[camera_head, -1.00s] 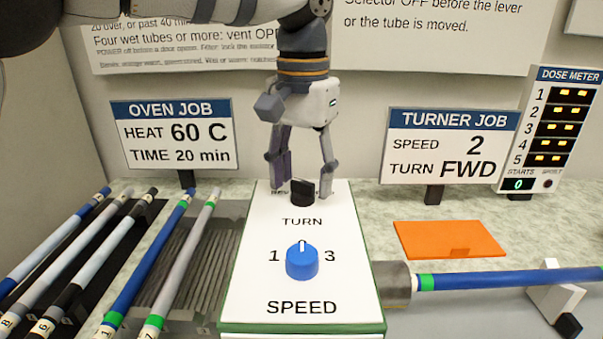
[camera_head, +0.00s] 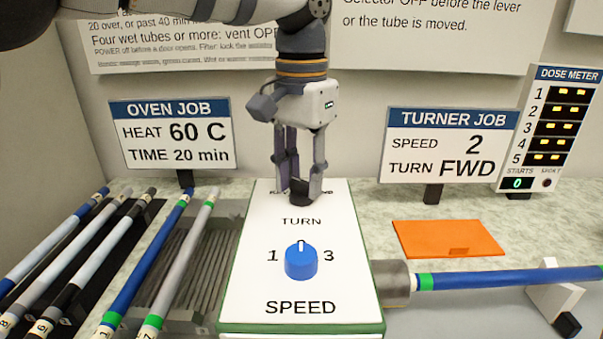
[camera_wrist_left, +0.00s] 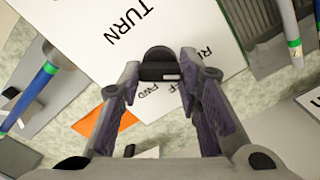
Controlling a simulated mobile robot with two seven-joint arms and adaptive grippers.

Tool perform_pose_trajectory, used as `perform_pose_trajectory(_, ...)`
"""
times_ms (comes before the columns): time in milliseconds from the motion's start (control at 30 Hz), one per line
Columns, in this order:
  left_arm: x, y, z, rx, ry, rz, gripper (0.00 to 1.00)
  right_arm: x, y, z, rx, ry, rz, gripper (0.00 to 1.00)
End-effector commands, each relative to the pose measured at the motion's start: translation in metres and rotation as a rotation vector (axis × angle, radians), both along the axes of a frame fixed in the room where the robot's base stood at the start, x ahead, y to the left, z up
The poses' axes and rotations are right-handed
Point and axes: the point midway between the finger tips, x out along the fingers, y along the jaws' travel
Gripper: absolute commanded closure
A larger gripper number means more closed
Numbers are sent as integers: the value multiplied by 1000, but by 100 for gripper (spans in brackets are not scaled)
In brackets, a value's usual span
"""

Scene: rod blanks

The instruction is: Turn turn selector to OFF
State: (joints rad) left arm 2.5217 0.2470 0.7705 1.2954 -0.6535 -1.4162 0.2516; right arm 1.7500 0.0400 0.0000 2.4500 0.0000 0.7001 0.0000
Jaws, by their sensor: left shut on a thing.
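The turn selector (camera_head: 301,197) is a small black knob near the far end of the white panel (camera_head: 250,240), above the word TURN. My left gripper (camera_head: 302,190) points down with its fingers closed on the selector's sides. In the left wrist view the selector (camera_wrist_left: 158,60) sits between the two fingertips (camera_wrist_left: 160,72). A short white mark shows on its near face. Labels for REV, OFF and FWD lie beyond it, partly covered by the knob and a finger. I cannot tell for sure which label the selector points at. My right gripper is out of view.
A blue SPEED knob (camera_head: 301,262) stands nearer on the panel, its white mark pointing up between 1 and 3. A blue rod (camera_head: 500,279) extends right from a grey chuck (camera_head: 396,284). Several rods lie at left. An orange sheet (camera_head: 449,239) lies at right.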

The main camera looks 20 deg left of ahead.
Motion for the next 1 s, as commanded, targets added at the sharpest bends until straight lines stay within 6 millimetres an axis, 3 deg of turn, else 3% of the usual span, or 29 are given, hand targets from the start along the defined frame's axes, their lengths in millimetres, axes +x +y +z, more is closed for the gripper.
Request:
perform_pose_trajectory(600, 0, 0, 0, 2, 0, -557, 96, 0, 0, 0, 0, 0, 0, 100)
perform_pose_trajectory(1000, 0, 0, 0, 2, 2, -818, 96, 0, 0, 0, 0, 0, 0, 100)
